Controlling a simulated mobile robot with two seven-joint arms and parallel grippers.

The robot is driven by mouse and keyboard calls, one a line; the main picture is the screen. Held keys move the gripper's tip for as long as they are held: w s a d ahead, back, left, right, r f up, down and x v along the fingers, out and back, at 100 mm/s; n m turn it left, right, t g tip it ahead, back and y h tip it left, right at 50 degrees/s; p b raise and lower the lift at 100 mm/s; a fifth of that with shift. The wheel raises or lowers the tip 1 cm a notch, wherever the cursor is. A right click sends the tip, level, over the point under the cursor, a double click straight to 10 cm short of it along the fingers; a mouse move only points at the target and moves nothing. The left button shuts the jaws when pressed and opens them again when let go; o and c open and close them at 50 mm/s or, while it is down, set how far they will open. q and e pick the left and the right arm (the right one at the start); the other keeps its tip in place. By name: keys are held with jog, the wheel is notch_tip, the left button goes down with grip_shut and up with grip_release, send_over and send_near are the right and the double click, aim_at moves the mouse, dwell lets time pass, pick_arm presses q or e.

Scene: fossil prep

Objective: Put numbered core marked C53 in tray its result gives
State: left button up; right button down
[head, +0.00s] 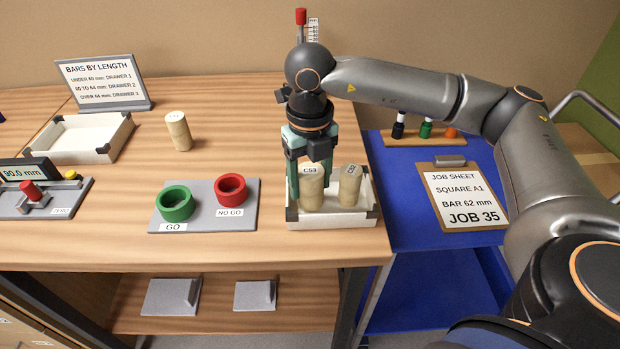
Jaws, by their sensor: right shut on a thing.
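The core marked C53 (311,192) is a pale upright cylinder at the white tray (335,219) at the table's front right. My right gripper (311,170) points down and is shut on C53. Another pale core (350,186) with a marking I cannot read stands in the same tray, just right of C53. A third pale core (179,132) stands on the table. An empty white tray (80,143) lies at the back left. The green GO ring (175,204) and red NO GO ring (231,189) sit on a grey plate. My left gripper is not in view.
A sign (101,83) lists bars by length. A gauge (30,172) at the left reads 90.0 mm. A clipboard job sheet (463,197) lies on the blue cart at the right. Free table lies behind the ring plate.

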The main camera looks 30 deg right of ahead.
jog(key=shift+c, duration=0.2)
grip_release()
notch_tip(320, 180, up, 7)
jog(key=p, duration=0.5)
jog(key=shift+r, duration=0.1)
dwell(0.6)
